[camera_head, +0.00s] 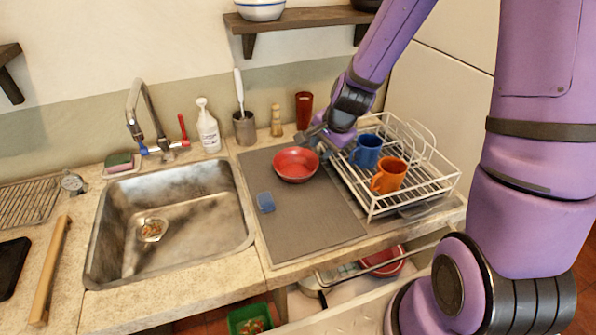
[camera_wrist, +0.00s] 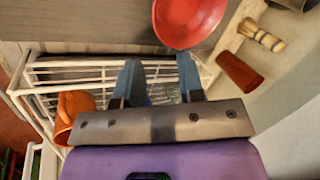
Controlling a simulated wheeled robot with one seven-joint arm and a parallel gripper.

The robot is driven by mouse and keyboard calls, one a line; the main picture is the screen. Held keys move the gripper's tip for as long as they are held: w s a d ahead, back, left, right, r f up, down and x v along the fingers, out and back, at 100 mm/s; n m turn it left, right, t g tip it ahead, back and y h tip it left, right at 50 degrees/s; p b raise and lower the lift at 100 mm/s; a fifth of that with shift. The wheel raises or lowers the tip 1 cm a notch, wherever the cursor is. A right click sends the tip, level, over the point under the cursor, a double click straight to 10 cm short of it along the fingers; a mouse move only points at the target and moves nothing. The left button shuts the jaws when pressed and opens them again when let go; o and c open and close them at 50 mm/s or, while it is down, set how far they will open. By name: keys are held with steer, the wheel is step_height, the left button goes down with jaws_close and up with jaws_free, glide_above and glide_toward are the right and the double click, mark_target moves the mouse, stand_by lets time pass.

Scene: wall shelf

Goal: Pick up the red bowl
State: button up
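The red bowl (camera_head: 296,165) sits upright on the grey mat (camera_head: 305,221), near its back right. It also shows at the top of the wrist view (camera_wrist: 188,17), cut off by the frame edge. My gripper (camera_head: 317,138) is just behind and to the right of the bowl, near the rack's back left corner. In the wrist view my gripper (camera_wrist: 160,76) has its two fingers apart, with no object held between them. The bowl lies beyond the fingertips, apart from them. A second red bowl-like thing (camera_head: 384,263) is in the open space below the counter.
A white wire dish rack (camera_head: 428,186) holds a blue mug (camera_head: 366,151) and an orange mug (camera_head: 388,176). A dark red cup (camera_head: 304,110), a brush (camera_head: 276,120) and a utensil holder (camera_head: 244,128) stand behind.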

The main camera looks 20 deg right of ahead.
mark_target(309, 174)
steer(key=shift+m, duration=0.4)
steer(key=shift+d+x, duration=0.15)
steer(key=shift+x, duration=3.35)
steer(key=shift+d+x, duration=0.15)
steer(key=shift+x, duration=3.3)
steer(key=shift+s+f, duration=0.15)
steer(key=shift+s, duration=0.05)
jaws_close()
